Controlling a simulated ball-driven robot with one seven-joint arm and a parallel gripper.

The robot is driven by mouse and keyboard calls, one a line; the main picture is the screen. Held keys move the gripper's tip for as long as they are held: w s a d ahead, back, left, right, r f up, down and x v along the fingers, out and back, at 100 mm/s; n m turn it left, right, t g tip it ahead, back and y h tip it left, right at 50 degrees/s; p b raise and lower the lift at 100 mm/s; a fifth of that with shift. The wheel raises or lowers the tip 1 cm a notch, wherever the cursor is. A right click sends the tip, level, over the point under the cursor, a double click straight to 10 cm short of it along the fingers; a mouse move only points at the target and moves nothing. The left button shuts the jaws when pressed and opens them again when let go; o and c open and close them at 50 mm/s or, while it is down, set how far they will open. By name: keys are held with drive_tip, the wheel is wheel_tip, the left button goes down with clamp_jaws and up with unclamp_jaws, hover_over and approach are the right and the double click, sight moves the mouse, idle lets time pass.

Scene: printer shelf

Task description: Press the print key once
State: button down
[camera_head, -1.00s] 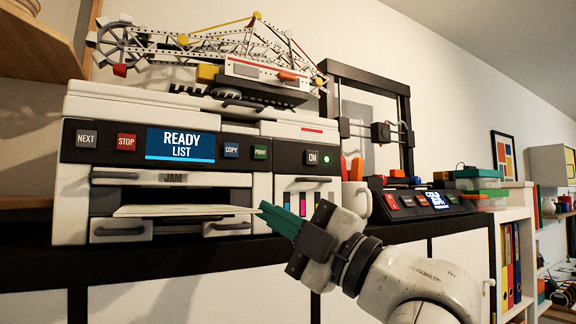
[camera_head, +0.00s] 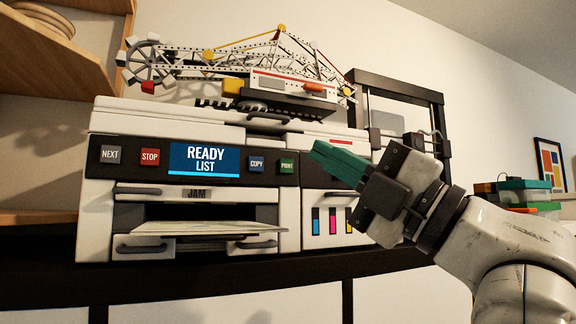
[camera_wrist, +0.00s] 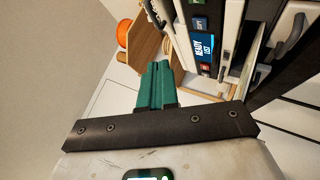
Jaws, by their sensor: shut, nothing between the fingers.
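The printer (camera_head: 215,120) stands on a black shelf, its screen (camera_head: 204,160) reading READY LIST. The green PRINT key (camera_head: 287,166) is at the right end of the row of keys on its dark panel, beside the blue COPY key (camera_head: 256,164). My gripper (camera_head: 318,152) has green fingers, shut and empty, pointing left just right of the PRINT key at about panel height. A gap shows in the picture between fingertips and key. My arm hides the ON key. In the wrist view the fingers (camera_wrist: 156,85) point up the picture, with the screen (camera_wrist: 203,47) to their right.
A crane model (camera_head: 270,85) sits on top of the printer. A red STOP key (camera_head: 150,157) and grey NEXT key (camera_head: 110,155) are left of the screen. A dark frame (camera_head: 400,85) stands behind my arm, and a paper tray (camera_head: 200,228) juts out below.

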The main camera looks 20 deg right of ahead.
drive_tip(key=shift+w+p, duration=0.3)
drive_tip(key=shift+w, duration=3.7)
drive_tip(key=shift+w, duration=0.2)
drive_tip(key=shift+w, duration=0.2)
drive_tip(key=shift+w+b, duration=0.35)
drive_tip(key=shift+w, duration=0.05)
drive_tip(key=shift+s, duration=0.15)
drive_tip(key=shift+s+b, duration=0.35)
drive_tip(key=shift+s, duration=0.3)
drive_tip(key=shift+s+b, duration=0.65)
drive_tip(key=shift+s, duration=1.85)
